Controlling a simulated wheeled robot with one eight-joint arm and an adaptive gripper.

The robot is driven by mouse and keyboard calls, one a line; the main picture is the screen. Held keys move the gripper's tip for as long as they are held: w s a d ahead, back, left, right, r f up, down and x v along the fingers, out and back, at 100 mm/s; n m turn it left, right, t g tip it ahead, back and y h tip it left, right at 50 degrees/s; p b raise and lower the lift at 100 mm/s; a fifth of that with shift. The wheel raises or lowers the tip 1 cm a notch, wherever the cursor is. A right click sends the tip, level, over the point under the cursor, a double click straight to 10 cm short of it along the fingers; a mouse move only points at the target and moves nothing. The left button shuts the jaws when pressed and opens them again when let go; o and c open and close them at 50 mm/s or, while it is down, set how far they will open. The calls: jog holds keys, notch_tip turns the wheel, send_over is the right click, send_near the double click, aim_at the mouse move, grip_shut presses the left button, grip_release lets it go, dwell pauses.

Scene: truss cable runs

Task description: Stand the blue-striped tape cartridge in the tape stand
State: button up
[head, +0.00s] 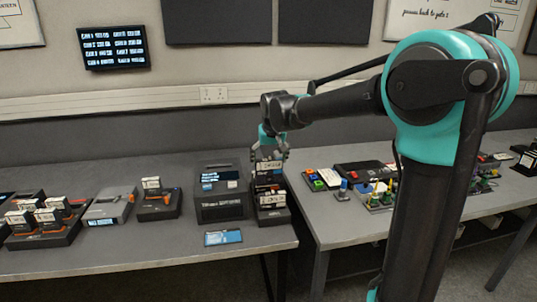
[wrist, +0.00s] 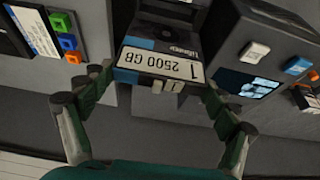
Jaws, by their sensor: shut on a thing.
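My gripper (head: 271,152) is at the right end of the left table, shut on the blue-striped tape cartridge (head: 268,165). In the wrist view the cartridge (wrist: 160,67) is dark with a blue band and a white label reading "2500 GB". The fingers (wrist: 157,84) are on either side of it. Directly below in the head view is a black holder (head: 274,217) with white-labelled items in it. I cannot tell whether the cartridge touches this holder or hangs above it. Which holder is the tape stand is not clear from the frames.
A dark boxy device (head: 220,203) stands close to the left of the holder, with a blue card (head: 223,238) in front. Farther left are a grey device (head: 110,207), a one-cartridge holder (head: 158,206) and a rack (head: 42,237) of several cartridges. The right table (head: 345,226) carries small parts.

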aim_at(269, 179)
jog(key=shift+f, duration=3.1)
jog(key=shift+f, duration=2.15)
dwell(0.8)
jog(key=o, duration=1.6)
jog(key=shift+r, duration=0.1)
jog(key=shift+r, duration=3.65)
